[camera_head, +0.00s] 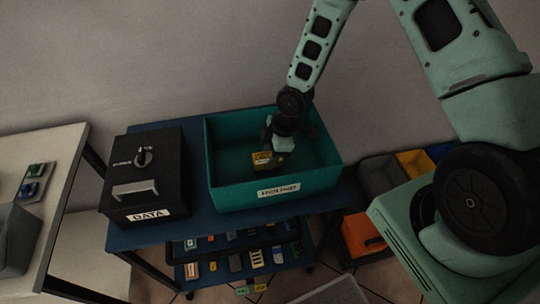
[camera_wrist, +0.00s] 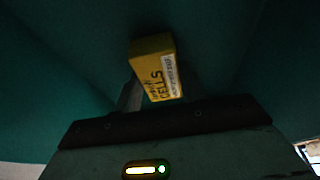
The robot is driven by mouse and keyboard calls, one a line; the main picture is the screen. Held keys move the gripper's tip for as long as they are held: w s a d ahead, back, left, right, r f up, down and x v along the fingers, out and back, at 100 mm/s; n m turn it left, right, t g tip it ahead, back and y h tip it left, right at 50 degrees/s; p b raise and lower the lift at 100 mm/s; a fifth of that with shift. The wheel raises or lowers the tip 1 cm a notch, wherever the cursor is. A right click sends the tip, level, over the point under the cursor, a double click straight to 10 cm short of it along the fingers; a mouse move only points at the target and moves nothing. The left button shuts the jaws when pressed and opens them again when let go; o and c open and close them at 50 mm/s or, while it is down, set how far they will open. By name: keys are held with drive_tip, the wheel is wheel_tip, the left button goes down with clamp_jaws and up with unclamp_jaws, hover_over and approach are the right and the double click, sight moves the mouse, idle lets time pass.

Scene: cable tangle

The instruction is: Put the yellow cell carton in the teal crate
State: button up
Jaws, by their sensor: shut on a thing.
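The teal crate (camera_head: 225,195) stands open on the blue table in the head view. My gripper (camera_head: 272,153) is inside the crate's opening, shut on the yellow cell carton (camera_head: 261,160). In the wrist view the carton (camera_wrist: 153,66) reads "CELLS" and has a white label. It sits tilted between the fingertips (camera_wrist: 155,92). The crate's teal inside (camera_wrist: 60,80) fills the view around it. I cannot tell whether the carton touches the crate's floor.
A black case (camera_head: 145,178) marked "DATA" stands left of the crate on the blue table (camera_head: 195,220). A lower shelf holds several small items. Grey, yellow and orange bins (camera_head: 365,235) stand at the right. A pale table (camera_head: 45,160) is at far left.

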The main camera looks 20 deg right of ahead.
drive_tip(key=shift+f, duration=0.45)
drive_tip(key=shift+f, duration=0.15)
drive_tip(key=o, duration=1)
drive_tip(key=w+v, duration=0.1)
drive_tip(key=v, duration=1)
drive_tip(key=s+a+r+m+h, duration=0.1)
drive_tip(key=s+a+r+m, duration=0.3)
drive_tip(key=s+r, duration=0.5)
drive_tip(key=s+a+r+m+h, duration=0.1)
drive_tip(key=s+a+r+m, duration=0.3)
drive_tip(key=s+r, duration=0.5)
drive_tip(key=s+a, duration=0.2)
drive_tip(key=s, duration=0.3)
drive_tip(key=shift+s+r+g+h, duration=0.2)
drive_tip(key=shift+r+g+h, duration=0.1)
drive_tip(key=shift+r+h, duration=0.1)
